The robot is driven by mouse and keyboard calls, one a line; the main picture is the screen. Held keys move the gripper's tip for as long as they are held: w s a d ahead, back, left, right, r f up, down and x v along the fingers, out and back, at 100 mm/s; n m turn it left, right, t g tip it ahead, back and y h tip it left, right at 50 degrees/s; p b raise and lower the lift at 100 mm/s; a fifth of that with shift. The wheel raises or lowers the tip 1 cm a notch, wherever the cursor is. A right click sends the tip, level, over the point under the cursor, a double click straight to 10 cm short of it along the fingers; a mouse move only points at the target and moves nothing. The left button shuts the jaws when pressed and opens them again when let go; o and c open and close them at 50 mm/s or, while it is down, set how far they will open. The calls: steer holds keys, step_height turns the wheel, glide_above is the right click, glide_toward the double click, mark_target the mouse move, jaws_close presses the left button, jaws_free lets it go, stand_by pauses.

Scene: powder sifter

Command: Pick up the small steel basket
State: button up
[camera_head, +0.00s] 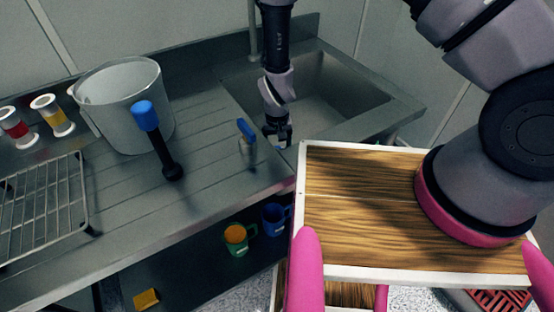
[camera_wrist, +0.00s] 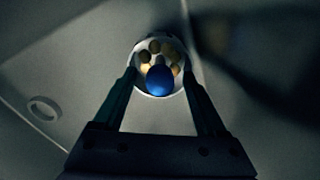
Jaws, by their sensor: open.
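In the wrist view, a small round vessel with a pale rim (camera_wrist: 137,85) sits between the two fingers of my gripper (camera_wrist: 161,82). It looks like the small steel basket. A blue ball-shaped part and several tan round spots show within its rim. I cannot tell whether the fingers touch it. In the head view, my gripper (camera_head: 278,142) points down low over the steel counter, near the sink's front left corner. It is open. The basket is mostly hidden behind the fingers there.
A small blue-handled steel piece (camera_head: 246,143) stands just left of my gripper. A clear bucket (camera_head: 120,110), a blue-topped black tool (camera_head: 158,140), a wire rack (camera_head: 45,205) and two jars stand farther left. The sink (camera_head: 325,90) lies behind. A wooden-topped tray (camera_head: 370,200) is at right.

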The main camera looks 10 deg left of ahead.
jaws_close()
stand_by(1.3)
